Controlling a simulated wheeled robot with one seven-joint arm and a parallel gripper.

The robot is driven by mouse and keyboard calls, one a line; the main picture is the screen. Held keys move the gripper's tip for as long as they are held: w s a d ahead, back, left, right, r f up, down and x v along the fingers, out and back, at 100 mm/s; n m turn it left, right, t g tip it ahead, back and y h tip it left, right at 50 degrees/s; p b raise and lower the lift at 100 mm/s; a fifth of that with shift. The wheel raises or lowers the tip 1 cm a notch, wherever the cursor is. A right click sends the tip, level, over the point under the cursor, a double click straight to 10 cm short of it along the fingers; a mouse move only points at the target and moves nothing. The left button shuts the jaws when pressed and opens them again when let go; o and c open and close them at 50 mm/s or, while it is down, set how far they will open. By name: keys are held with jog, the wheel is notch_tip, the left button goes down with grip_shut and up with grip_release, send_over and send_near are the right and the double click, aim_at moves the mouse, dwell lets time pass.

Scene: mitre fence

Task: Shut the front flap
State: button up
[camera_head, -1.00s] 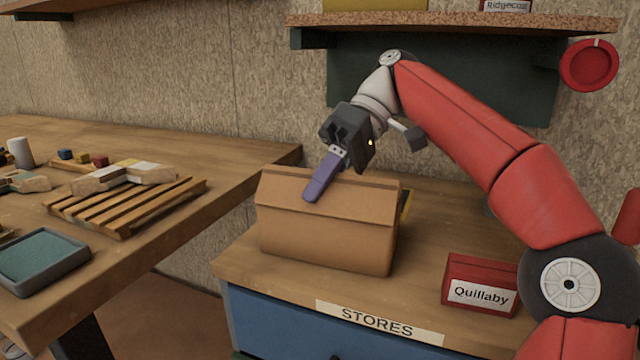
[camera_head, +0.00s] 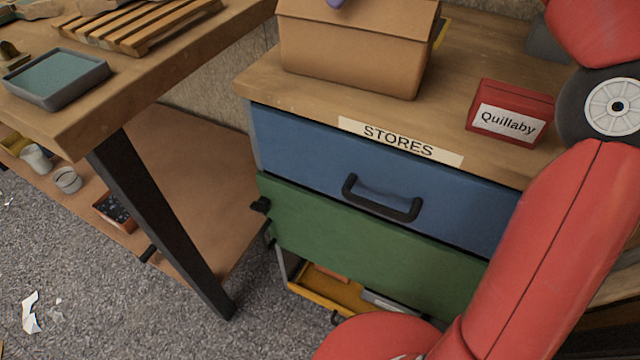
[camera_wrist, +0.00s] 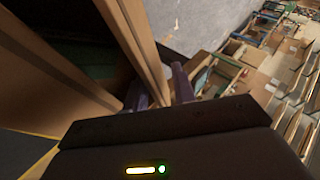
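The brown cardboard box (camera_head: 350,62) stands on the wooden top of the stores cabinet, at the top of the head view. Its front flap (camera_head: 355,17) appears folded outward and down over the upper front face. Of my gripper, only a purple fingertip (camera_head: 336,3) shows there, above the box's front edge. In the wrist view my gripper (camera_wrist: 158,80) has its two purple fingers apart, with a cardboard panel (camera_wrist: 138,48) running between them. A gap shows beside the right finger; contact on the left side is unclear. The dark box inside shows at left.
A red box labelled Quillaby (camera_head: 508,112) stands right of the cardboard box. The blue drawer (camera_head: 300,145) with a black handle is closed below. A workbench at left holds a wooden pallet (camera_head: 150,22) and a grey tray (camera_head: 55,80). My red arm fills the right.

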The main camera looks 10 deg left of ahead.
aim_at(346, 13)
jog(key=t, duration=0.1)
jog(key=s+t+h, duration=0.1)
jog(key=t, duration=0.1)
jog(key=shift+s+a+r+n+t, duration=0.1)
jog(key=shift+s+r+n+t, duration=0.1)
jog(key=shift+r+n+t, duration=0.15)
jog(key=shift+s+a+n+t+h+b, duration=0.1)
jog(key=shift+s+n+t+h+b, duration=0.15)
jog(key=shift+t, duration=0.5)
jog(key=shift+s+a+n+t+h+b, duration=0.1)
jog(key=shift+s+t+h+b, duration=0.2)
jog(key=shift+t, duration=0.4)
jog(key=shift+g+h, duration=0.25)
jog(key=shift+g, duration=0.05)
jog(key=shift+w+d+r+p, duration=0.15)
jog(key=shift+r+p, duration=0.05)
jog(key=shift+r, duration=0.7)
jog(key=shift+w+d+r+p, duration=0.1)
jog(key=shift+d+r+p, duration=0.05)
jog(key=shift+r, duration=0.75)
jog(key=shift+w+d+r+p, duration=0.15)
jog(key=shift+r+p, duration=0.05)
jog(key=shift+r, duration=0.7)
jog(key=shift+a+f, duration=0.1)
jog(key=shift+a, duration=0.15)
jog(key=shift+r, duration=0.3)
